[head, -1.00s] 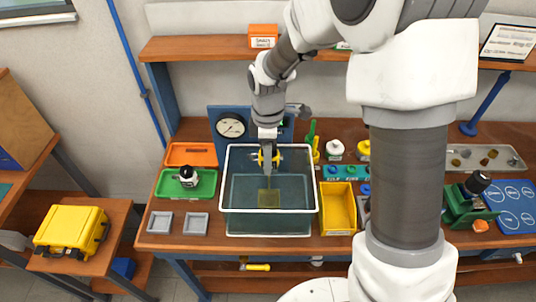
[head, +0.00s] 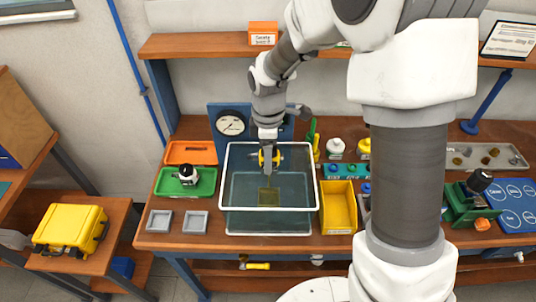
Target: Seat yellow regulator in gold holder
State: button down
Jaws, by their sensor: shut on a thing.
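My gripper (head: 268,160) points down over the clear tank with a white rim (head: 229,190). It is shut on the yellow regulator (head: 276,158), whose yellow and dark parts show on both sides of the fingers. The fingers hide its middle. The gold holder (head: 268,198) shows as a small square block low in the tank, seen through the tinted contents. The regulator is above the holder in the picture and apart from it. Its exact height over the holder is hard to tell.
A pressure gauge panel (head: 231,124) stands behind the tank. An orange tray (head: 190,152) and a green tray (head: 203,188) with a black-and-white part are to the left. A yellow bin (head: 338,208) stands close on the right. Two grey trays (head: 195,223) lie front left.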

notch_tip(320, 180, down, 8)
jog(key=b, duration=0.6)
dwell(7.0)
